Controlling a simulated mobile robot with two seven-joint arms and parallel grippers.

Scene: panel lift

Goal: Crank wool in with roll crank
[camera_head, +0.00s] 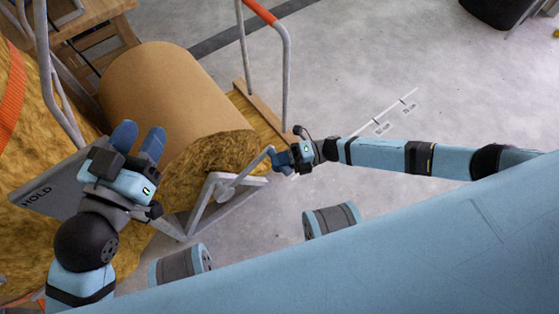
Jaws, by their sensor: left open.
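The wool roll (175,95), brown-wrapped with yellow-brown wool showing at its near end, lies on a stand. The roll crank (242,172) is a light grey arm at that near end. My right gripper (278,160) is at the crank's outer end, its blue fingers closed around the handle, which they mostly hide. My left gripper (139,138) is open and empty, with two blue fingers apart. It is in front of the roll's left side, beside a grey plate marked HOLD (45,195).
Another wool mass (15,110) with an orange strap fills the left edge. A grey rail with an orange top (285,65) stands behind the roll. A wooden table (95,15) is at upper left.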

